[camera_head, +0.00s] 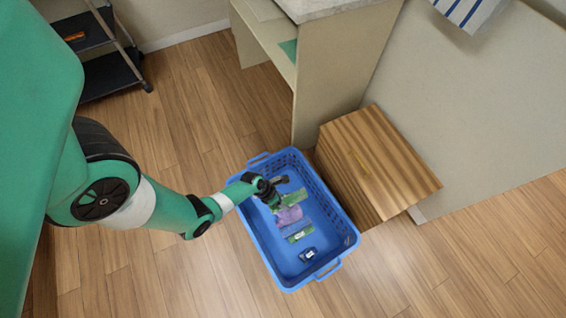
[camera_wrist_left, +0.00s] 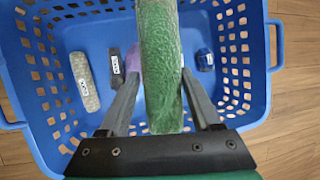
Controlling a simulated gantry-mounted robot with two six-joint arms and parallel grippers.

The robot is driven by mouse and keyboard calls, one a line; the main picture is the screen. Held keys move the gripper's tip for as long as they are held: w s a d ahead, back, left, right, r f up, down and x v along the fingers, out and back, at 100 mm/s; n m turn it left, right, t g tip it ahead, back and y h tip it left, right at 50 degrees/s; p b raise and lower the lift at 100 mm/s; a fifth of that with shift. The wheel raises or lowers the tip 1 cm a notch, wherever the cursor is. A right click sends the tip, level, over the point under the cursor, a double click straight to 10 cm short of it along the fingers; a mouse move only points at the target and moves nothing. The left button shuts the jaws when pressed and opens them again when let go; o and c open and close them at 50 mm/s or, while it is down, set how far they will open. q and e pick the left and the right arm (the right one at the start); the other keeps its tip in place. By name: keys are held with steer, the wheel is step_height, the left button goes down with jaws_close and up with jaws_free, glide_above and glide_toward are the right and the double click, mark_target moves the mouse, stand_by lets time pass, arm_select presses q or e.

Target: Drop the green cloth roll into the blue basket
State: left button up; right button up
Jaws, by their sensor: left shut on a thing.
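The blue basket (camera_head: 284,262) stands on the wooden floor, and its rim and perforated walls also show in the left wrist view (camera_wrist_left: 262,95). My left gripper (camera_head: 284,200) is over the basket's interior, pointing down into it. It is shut on the green cloth roll (camera_wrist_left: 160,75), which lies lengthwise between the two fingers in the left wrist view. My right gripper is not in view.
In the basket lie a purple roll (camera_head: 290,215), a pale labelled roll (camera_wrist_left: 85,80), a dark labelled roll (camera_wrist_left: 115,66) and a dark blue item (camera_head: 308,255). A wooden box (camera_head: 385,170) stands close on the right. A shelf unit (camera_head: 340,65) is behind.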

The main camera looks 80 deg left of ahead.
arm_select(q)
steer(key=shift+f+b, duration=0.35)
steer(key=shift+f, duration=0.45)
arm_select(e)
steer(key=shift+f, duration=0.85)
arm_select(q)
steer(key=shift+r, duration=0.1)
steer(key=o, duration=1.5)
steer(key=shift+c, duration=0.2)
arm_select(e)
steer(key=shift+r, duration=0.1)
arm_select(q)
steer(key=p+v, duration=0.9)
steer(key=v, duration=0.2)
steer(key=shift+w, duration=0.1)
steer(key=shift+s+r+p, duration=0.25)
steer(key=shift+r+p, duration=0.1)
steer(key=shift+p, duration=0.3)
steer(key=shift+a, duration=0.1)
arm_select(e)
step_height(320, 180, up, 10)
arm_select(q)
steer(key=shift+f, duration=0.1)
